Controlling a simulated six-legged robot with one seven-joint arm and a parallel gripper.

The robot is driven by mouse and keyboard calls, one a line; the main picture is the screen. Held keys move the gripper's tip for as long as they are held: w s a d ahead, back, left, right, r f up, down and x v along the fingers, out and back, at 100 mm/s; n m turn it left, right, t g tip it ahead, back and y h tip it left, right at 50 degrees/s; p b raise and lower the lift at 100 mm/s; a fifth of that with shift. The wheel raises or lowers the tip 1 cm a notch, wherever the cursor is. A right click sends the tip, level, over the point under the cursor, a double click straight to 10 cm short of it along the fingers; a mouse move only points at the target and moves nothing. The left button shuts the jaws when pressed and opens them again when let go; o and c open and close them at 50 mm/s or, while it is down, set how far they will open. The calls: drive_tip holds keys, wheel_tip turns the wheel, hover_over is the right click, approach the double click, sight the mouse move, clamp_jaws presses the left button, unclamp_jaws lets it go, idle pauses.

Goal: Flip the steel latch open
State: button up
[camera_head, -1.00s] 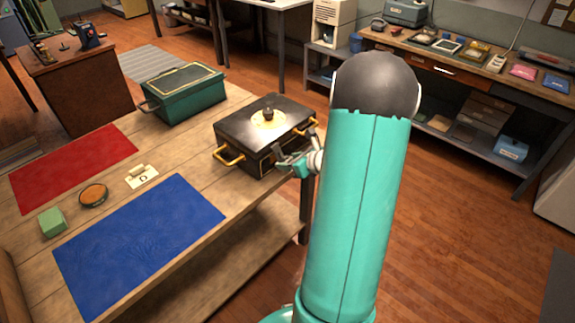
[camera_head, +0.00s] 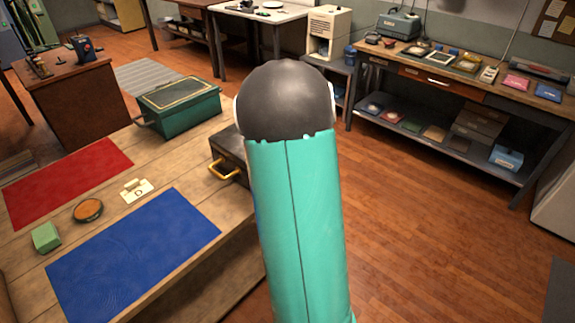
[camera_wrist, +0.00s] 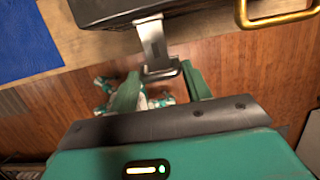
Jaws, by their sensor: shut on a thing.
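The steel latch (camera_wrist: 153,42) hangs from the edge of the dark box (camera_wrist: 95,9) in the wrist view, as a flat strip with a dark-looking loop at its lower end. My gripper (camera_wrist: 160,72) has its green fingers on either side of that lower end and is shut on it. In the head view my arm hides my gripper, the latch and most of the box (camera_head: 230,146). A brass handle (camera_head: 222,171) shows on the box's left side; a brass handle (camera_wrist: 280,18) is also at the top right in the wrist view.
The box stands on a wooden table (camera_head: 118,207) near its right edge. A green case (camera_head: 180,110) stands behind it. Red (camera_head: 65,175) and blue (camera_head: 135,255) mats, a green block (camera_head: 46,237) and a round brown dish (camera_head: 88,210) lie to the left. The floor right of my arm is clear.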

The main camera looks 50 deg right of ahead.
drive_tip(key=shift+w+r+g, duration=0.35)
drive_tip(key=shift+r+g, duration=0.15)
drive_tip(key=shift+g, duration=0.4)
drive_tip(key=shift+a, duration=0.1)
drive_tip(key=o, duration=1.1)
drive_tip(key=shift+o, duration=0.2)
drive_tip(key=shift+r, duration=0.15)
wheel_tip(320, 180, up, 14)
drive_tip(key=s, duration=0.1)
drive_tip(key=shift+f, duration=0.25)
